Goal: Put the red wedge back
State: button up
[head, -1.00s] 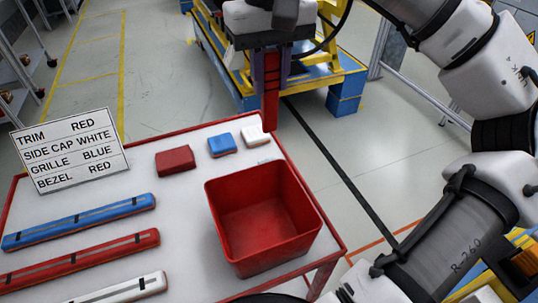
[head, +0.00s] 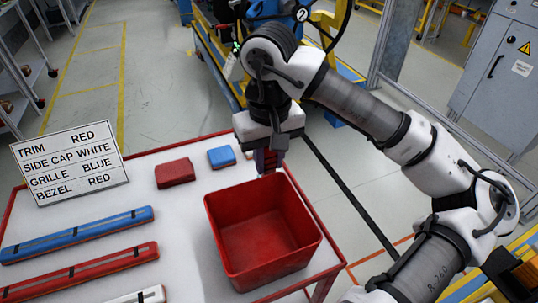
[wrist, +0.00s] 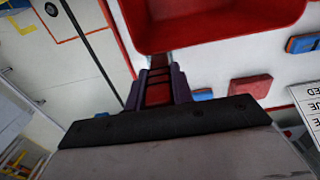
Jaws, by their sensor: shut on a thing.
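My gripper (head: 267,160) is shut on a slim red piece, the red wedge (wrist: 158,88), which shows between the dark purple fingers in the wrist view. In the head view, the gripper points down just behind the far rim of the red bin (head: 262,232), above the table's back right corner. The wedge's lower end is partly hidden by the bin in the head view. In the wrist view, it points toward the bin's rim (wrist: 215,48); I cannot tell whether it touches anything.
A red block (head: 175,173) and a blue block (head: 221,157) lie left of the gripper. Blue (head: 78,234), red (head: 80,273) and white (head: 138,296) strips lie at the left front. A sign (head: 70,162) stands at the table's left. The white tabletop between strips and bin is clear.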

jog(key=shift+f, duration=0.15)
jog(key=o, duration=1)
notch_tip(320, 180, up, 12)
jog(key=shift+r, duration=0.25)
